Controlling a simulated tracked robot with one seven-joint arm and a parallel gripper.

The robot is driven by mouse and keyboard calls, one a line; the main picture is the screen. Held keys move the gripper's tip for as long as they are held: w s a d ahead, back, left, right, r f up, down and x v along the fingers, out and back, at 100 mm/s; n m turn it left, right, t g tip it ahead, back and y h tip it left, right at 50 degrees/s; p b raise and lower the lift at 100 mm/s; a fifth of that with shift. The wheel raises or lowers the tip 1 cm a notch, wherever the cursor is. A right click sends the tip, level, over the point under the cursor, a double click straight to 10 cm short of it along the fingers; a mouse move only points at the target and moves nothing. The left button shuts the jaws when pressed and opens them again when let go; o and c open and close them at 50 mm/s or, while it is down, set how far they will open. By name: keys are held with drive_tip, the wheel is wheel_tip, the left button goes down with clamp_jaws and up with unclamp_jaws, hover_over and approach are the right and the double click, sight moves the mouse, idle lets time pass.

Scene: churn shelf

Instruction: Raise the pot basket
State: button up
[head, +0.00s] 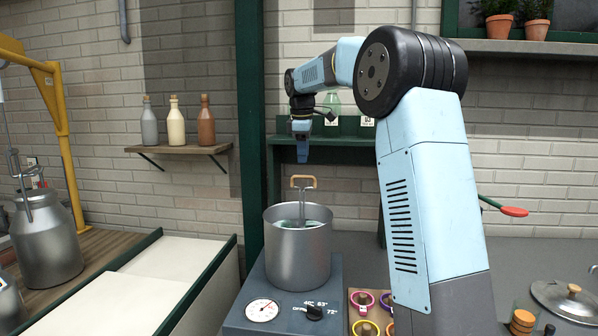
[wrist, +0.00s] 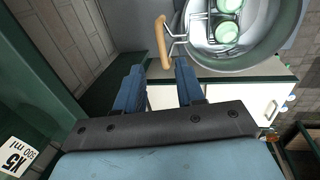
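A steel pot (head: 298,255) stands on a grey heater with a dial and a knob. The pot basket's wooden handle (head: 303,180) rises above the rim on a metal stem, with the basket inside the pot. In the wrist view the handle (wrist: 161,42) lies just past my fingertips, and the basket (wrist: 205,22) holds green-lidded jars inside the pot (wrist: 258,58). My gripper (head: 301,158) hangs above the handle, pointing down and apart from it. In the wrist view my gripper (wrist: 160,66) is open, with nothing between its fingers.
A wooden shelf (head: 180,149) with bottles is on the wall at left, and a green shelf (head: 340,141) stands behind my gripper. A metal churn (head: 47,245) stands at far left. Coloured rings (head: 362,298) lie right of the heater, close to my arm.

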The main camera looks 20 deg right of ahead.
drive_tip(key=shift+w+d+f, duration=0.1)
drive_tip(key=shift+w+f, duration=0.1)
drive_tip(key=shift+f, duration=0.8)
drive_tip(key=shift+w+d+f, duration=0.1)
drive_tip(key=shift+w+f, duration=0.05)
drive_tip(key=shift+f, duration=0.9)
drive_tip(key=shift+w+d+f, duration=0.1)
drive_tip(key=shift+w+f, duration=0.1)
drive_tip(key=shift+f, duration=0.8)
drive_tip(key=shift+c, duration=0.2)
drive_tip(key=c, duration=0.6)
drive_tip(key=shift+r, duration=0.1)
clamp_jaws()
